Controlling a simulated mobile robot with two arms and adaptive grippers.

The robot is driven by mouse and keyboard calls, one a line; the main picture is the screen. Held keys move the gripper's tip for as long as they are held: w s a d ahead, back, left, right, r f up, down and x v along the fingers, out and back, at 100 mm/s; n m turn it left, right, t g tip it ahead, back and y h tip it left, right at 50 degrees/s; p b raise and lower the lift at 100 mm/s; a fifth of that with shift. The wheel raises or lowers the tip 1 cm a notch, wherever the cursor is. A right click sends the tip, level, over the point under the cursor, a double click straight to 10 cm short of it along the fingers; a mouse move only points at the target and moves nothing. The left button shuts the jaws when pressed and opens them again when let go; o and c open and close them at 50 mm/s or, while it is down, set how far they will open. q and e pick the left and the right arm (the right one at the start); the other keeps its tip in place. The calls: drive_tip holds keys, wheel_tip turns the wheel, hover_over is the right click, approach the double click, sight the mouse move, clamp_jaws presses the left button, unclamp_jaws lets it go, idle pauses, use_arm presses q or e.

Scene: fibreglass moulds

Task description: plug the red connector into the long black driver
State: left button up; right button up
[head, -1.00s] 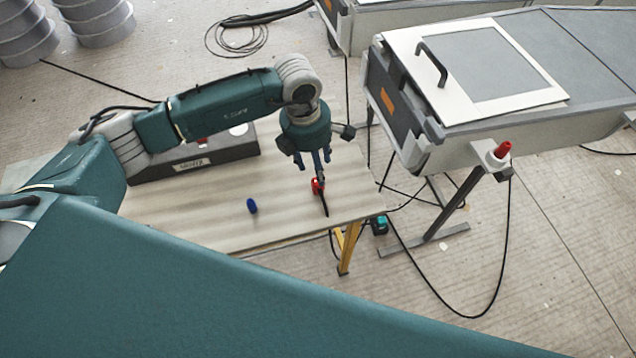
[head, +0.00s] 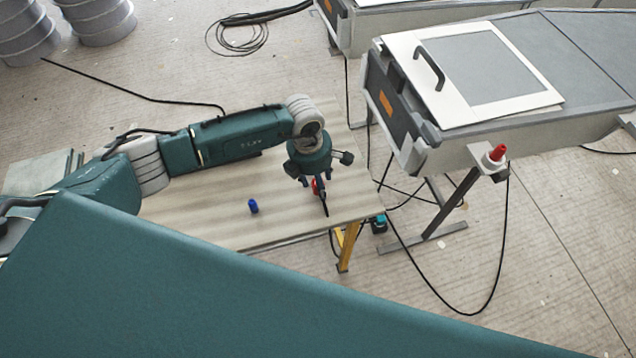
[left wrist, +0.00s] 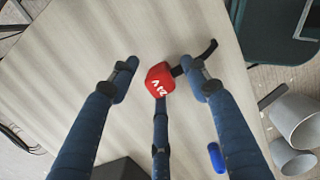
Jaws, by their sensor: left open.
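The red connector (left wrist: 160,80), marked 24V, lies on the light table with a short black tail (left wrist: 200,57). It shows partly behind the fingers in the head view (head: 316,187). My left gripper (head: 317,181) is just above it. In the left wrist view my left gripper (left wrist: 159,78) is open, its fingers spread around the connector; whether any finger touches it I cannot tell. The long black driver is mostly or wholly hidden behind my left arm in the head view; a dark box end (left wrist: 120,169) at the bottom of the wrist view may be it. My right gripper is not in view.
The table's front middle is clear.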

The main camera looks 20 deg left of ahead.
use_arm(q)
drive_tip(key=shift+f, duration=0.1)
drive_tip(key=c, duration=1)
wheel_tip(320, 180, up, 20)
drive_tip(key=b, duration=0.3)
idle(0.3)
